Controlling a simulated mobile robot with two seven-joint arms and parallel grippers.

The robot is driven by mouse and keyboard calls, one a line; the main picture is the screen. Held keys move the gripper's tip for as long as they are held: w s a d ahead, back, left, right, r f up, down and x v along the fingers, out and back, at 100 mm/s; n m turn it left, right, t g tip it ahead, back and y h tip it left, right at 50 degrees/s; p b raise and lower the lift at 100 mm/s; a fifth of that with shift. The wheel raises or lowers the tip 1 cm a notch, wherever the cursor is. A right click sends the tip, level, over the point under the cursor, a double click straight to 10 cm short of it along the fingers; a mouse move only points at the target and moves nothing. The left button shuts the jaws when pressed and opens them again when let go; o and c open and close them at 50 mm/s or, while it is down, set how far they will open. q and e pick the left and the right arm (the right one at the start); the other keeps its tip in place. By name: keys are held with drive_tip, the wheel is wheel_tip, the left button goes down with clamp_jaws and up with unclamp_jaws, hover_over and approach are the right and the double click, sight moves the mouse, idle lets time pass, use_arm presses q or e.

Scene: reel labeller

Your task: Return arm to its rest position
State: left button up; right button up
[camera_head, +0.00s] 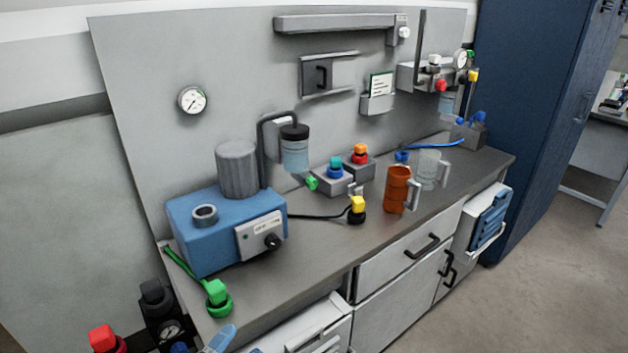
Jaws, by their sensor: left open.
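My left gripper (218,341) is barely in view, at the bottom edge left of centre. What seems to be its light blue tip shows there, in front of the bench's near left corner. It is open, and nothing can be seen held in it. The rest of the left arm cannot be made out. My right gripper is not in view.
The grey bench (300,260) holds a blue machine (215,240), a green-knobbed fitting (217,298), a yellow-capped part (357,208), an orange mug (398,188) and a clear mug (430,168). A red knob (104,339) and black gauge unit (156,300) stand low left. Floor at right is clear.

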use_arm(q)
drive_tip(key=s+a+f+n+g+y, duration=0.3)
drive_tip(key=s+f+n+y, duration=0.15)
drive_tip(key=f+n, duration=0.35)
drive_tip(key=s+a+f+n+g+y, duration=0.3)
drive_tip(key=s+f+n, duration=0.25)
drive_tip(key=f, duration=0.45)
wheel_tip(320, 180, up, 10)
drive_tip(key=s+p, duration=0.2)
drive_tip(key=p, duration=1)
drive_tip(key=shift+a+r+p, duration=0.15)
drive_tip(key=shift+a+p, duration=0.15)
drive_tip(key=shift+p, duration=0.05)
